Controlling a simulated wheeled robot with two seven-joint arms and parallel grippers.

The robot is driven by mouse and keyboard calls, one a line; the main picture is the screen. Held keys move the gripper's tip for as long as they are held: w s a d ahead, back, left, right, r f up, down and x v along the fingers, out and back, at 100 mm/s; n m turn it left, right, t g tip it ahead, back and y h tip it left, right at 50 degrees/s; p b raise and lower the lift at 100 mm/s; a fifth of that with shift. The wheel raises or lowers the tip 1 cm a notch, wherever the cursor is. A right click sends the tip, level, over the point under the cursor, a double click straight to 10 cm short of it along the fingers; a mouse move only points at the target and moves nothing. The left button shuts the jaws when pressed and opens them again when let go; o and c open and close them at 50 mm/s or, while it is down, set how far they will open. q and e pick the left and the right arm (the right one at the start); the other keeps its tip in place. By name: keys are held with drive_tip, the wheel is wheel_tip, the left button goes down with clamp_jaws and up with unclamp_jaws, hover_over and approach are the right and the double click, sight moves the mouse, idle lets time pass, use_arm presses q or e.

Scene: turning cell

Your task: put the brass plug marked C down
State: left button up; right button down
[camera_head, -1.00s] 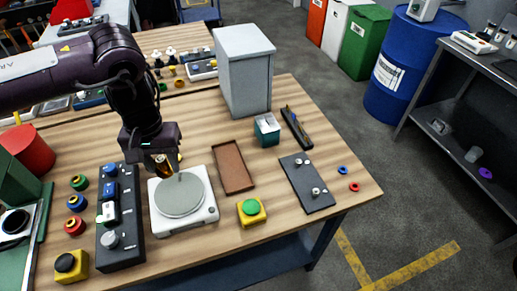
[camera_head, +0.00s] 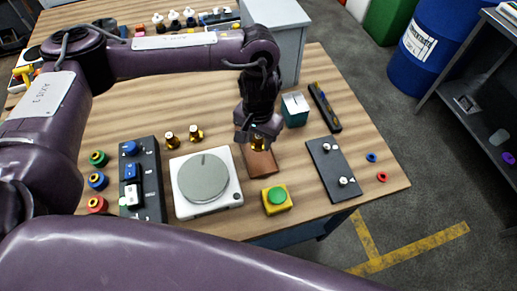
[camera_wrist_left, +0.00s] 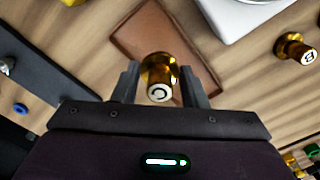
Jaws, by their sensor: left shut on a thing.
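My left gripper (camera_head: 257,138) is shut on a brass plug (camera_head: 258,145) over the far end of the brown tray (camera_head: 263,165). In the left wrist view, the plug (camera_wrist_left: 160,72) sits between the two fingers, its pale round end facing the camera with a dark mark like a C. The tray (camera_wrist_left: 142,33) lies behind it; whether the plug touches it I cannot tell. Two other brass plugs, one on the left (camera_head: 171,139) and one on the right (camera_head: 196,133), stand on the table behind the scale. My right gripper is not in view.
A white scale (camera_head: 181,203) with a grey round plate stands left of the tray. A yellow box with a green button (camera_head: 277,200) is in front of it. A dark plate with knobs (camera_head: 327,162) and a teal box (camera_head: 295,110) are to the right.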

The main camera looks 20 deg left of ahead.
sight(258, 156)
use_arm(q)
wheel_tip(258, 156, down, 6)
drive_tip(key=shift+r+b, duration=0.25)
drive_tip(key=shift+b, duration=0.35)
drive_tip(key=o, duration=0.7)
drive_tip(key=shift+f, duration=0.15)
wheel_tip(258, 156, up, 11)
drive_tip(key=shift+r+p, duration=0.1)
drive_tip(key=shift+p, duration=0.75)
drive_tip(key=shift+r, duration=0.6)
